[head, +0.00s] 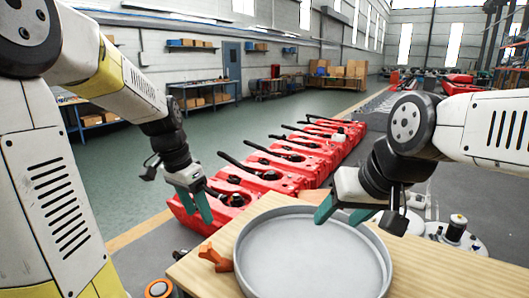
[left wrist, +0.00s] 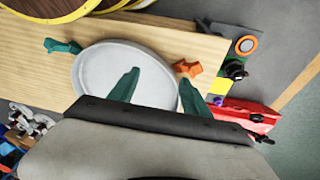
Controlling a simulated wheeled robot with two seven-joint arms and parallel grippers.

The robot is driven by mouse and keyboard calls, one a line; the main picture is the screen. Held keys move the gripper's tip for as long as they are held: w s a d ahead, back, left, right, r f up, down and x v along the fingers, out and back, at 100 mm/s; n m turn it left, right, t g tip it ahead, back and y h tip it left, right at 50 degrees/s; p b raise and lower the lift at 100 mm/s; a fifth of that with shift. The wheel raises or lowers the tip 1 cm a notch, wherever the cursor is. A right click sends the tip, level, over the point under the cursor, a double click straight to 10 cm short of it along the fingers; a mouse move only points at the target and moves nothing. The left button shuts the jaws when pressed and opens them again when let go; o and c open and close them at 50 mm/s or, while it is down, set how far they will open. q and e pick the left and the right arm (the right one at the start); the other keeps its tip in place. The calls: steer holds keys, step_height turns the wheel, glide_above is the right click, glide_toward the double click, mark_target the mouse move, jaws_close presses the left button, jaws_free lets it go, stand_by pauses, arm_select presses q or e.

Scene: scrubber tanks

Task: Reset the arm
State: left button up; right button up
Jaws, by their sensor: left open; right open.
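My left gripper (head: 203,208) is open and empty in the head view, in the air beyond the left edge of the table and in front of the red tanks. Its two teal fingers also show in the left wrist view (left wrist: 158,88), with the round grey tray (left wrist: 98,62) behind them. My right gripper (head: 342,214) has teal fingers spread over the far right rim of the tray (head: 312,262) in the head view. It holds nothing visible. I cannot tell whether it touches the rim.
The tray lies on a wooden table (head: 440,272). An orange part (head: 215,257) lies beside it; a teal shape (left wrist: 62,46) shows at its other side in the left wrist view. A row of red tanks (head: 270,170) stands beyond.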

arm_select(q)
steer(key=s+d+r+n+t, duration=0.2)
steer(key=s+r+n+t, duration=0.3)
steer(key=s, duration=0.8)
steer(key=shift+d+r+n, duration=0.25)
steer(key=shift+r+n, duration=0.85)
